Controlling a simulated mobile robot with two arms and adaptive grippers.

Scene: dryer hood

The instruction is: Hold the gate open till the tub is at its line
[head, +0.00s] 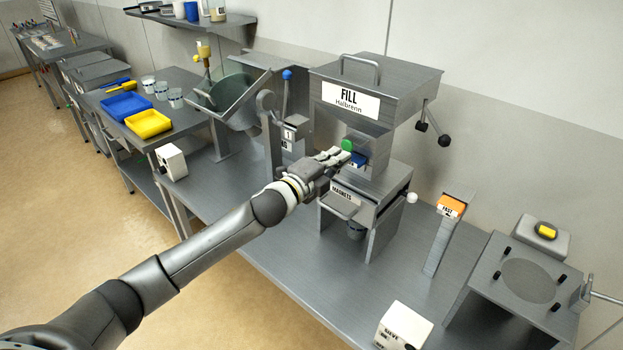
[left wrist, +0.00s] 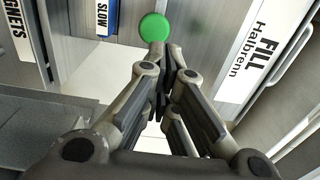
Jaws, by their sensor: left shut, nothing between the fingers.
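The grey hopper (head: 395,82) labelled FILL Halbrenn stands at the back of the bench. A round green knob (head: 347,145) sits on its front, above a blue label (head: 359,160). My left gripper (head: 341,157) is shut and empty, its fingertips at the green knob. In the left wrist view the fingertips (left wrist: 165,50) overlap the lower edge of the green knob (left wrist: 154,27); I cannot tell whether they touch. The blue label reads SLOW (left wrist: 106,18).
An orange FAST label (head: 451,206) tops a sloping post to the right. A grey stand with a round plate (head: 528,281) is at far right. A white box (head: 403,327) sits at the bench front. Blue and yellow trays (head: 149,123) lie to the left.

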